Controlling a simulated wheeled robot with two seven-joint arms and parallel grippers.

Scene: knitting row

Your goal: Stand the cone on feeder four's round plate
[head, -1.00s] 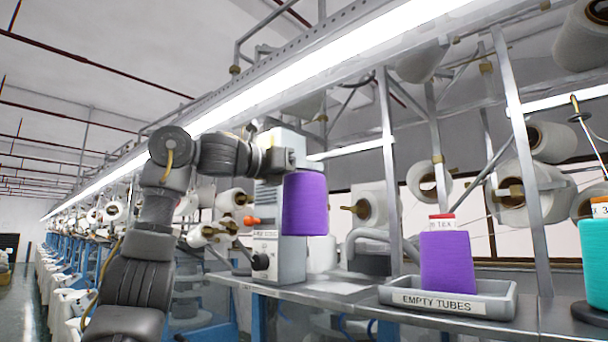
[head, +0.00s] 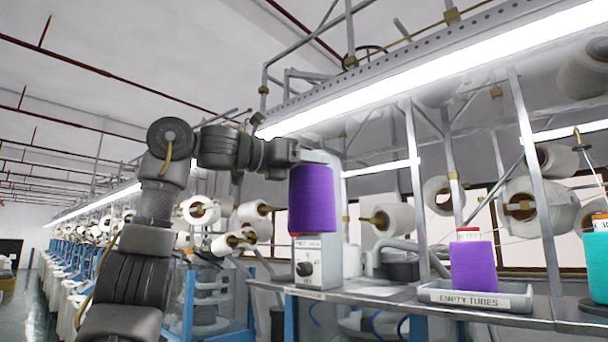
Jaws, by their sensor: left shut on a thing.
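My left gripper (head: 296,154) is shut on a purple cone (head: 312,202) at its top. The cone hangs upright in the air, in front of a pale grey machine box, with its base clear of the bench. A second purple cone (head: 473,266) with a red-and-white top stands at the grey tray labelled EMPTY TUBES (head: 432,293). A teal cone (head: 598,266) stands on a dark round plate (head: 594,308) at the right edge, partly cut off. I cannot tell which plate is feeder four's. My right gripper is out of view.
The grey bench (head: 385,303) runs along the right, with a control box with a knob (head: 318,262) at its left end. Metal posts (head: 418,180) and white yarn cones on racks stand behind. A long lamp (head: 420,78) hangs above. Open aisle lies far left.

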